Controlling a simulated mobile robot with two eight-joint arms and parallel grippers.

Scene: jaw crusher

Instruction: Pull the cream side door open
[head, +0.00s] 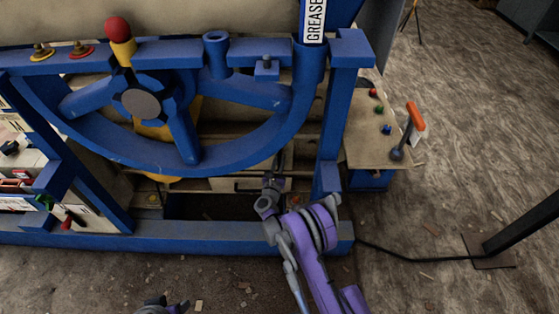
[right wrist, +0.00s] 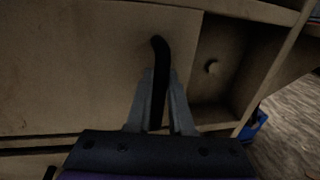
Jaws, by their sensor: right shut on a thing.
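The cream side door (right wrist: 80,65) fills the left of the right wrist view as a flat panel with a dark, bent handle (right wrist: 160,60). My right gripper (right wrist: 160,85) is shut on this handle, one finger on each side. To the right of the door's edge, a recess (right wrist: 235,60) with a small round peg shows. In the head view my right gripper (head: 275,172) reaches in below the blue wheel, and the arm hides part of the door area. A small part of my left gripper (head: 163,306) shows at the bottom edge; its fingers are not clear.
The blue wheel (head: 185,155) and blue frame post (head: 335,120) stand close around my right arm. A low blue beam (head: 150,238) runs across below. A side table (head: 380,150) with an orange-handled tool (head: 413,115) stands right. A black cable (head: 430,257) crosses the floor.

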